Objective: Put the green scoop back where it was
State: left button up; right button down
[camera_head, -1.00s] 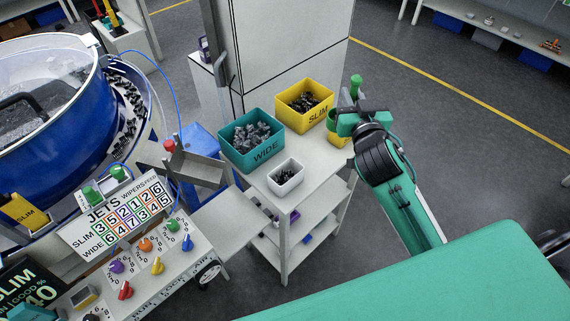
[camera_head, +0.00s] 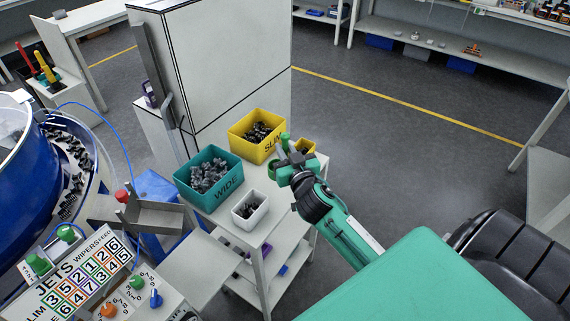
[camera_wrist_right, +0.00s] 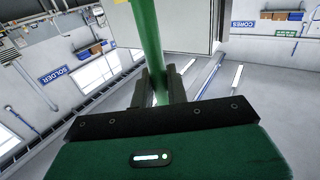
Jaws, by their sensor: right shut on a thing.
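My right gripper (camera_head: 290,160) is shut on the green scoop (camera_head: 285,141), beside the yellow SLIM bin (camera_head: 243,136) at the right end of the bench. In the right wrist view the scoop's green shaft (camera_wrist_right: 147,35) stands between the fingers (camera_wrist_right: 160,88); its far end is out of frame. A small yellow container (camera_head: 311,148) shows just behind the gripper, partly hidden by it; I cannot tell whether the scoop touches it. My left gripper is not in view.
A teal WIDE bin (camera_head: 229,187) and a small white bin (camera_head: 240,219), both holding dark parts, stand on the bench. A tall white cabinet (camera_head: 225,65) is behind. Red and yellow handles (camera_head: 46,70) stand on a side stand at left.

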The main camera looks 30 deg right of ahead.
jog(key=shift+f, duration=2.6)
jog(key=shift+b, duration=0.3)
jog(key=shift+f, duration=0.25)
jog(key=c, duration=1.4)
grip_release()
jog(key=shift+r, duration=0.1)
